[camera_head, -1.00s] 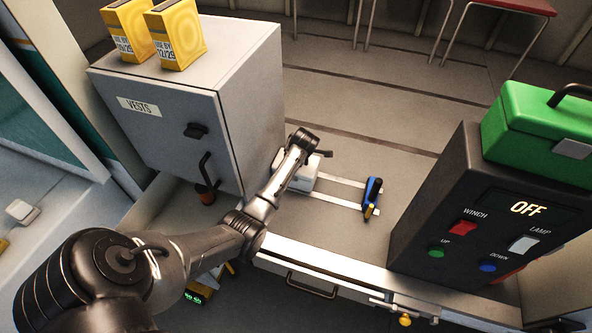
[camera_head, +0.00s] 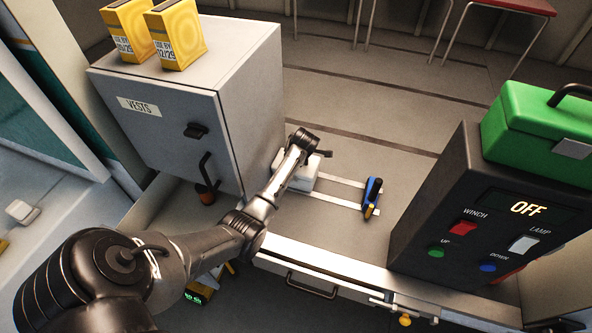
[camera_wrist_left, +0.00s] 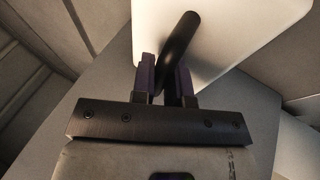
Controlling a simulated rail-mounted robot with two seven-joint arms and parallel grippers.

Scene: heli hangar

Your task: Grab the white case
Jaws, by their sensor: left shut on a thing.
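The white case (camera_head: 306,176) stands on the bench between the grey vests cabinet and the blue tool, partly hidden behind my left arm in the head view. In the left wrist view the white case (camera_wrist_left: 235,32) fills the top, with a dark bar-like handle (camera_wrist_left: 180,42) on it. My left gripper (camera_wrist_left: 171,75) is shut on this handle, with one finger on each side. In the head view my left gripper (camera_head: 318,154) is at the case and its fingers are hard to make out. My right gripper is not in view.
The grey vests cabinet (camera_head: 180,110) stands close left of the case, with two yellow boxes (camera_head: 175,35) on top. A blue and yellow tool (camera_head: 371,197) lies to the right beside white strips. The dark winch panel (camera_head: 450,215) carries a green toolbox (camera_head: 540,135).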

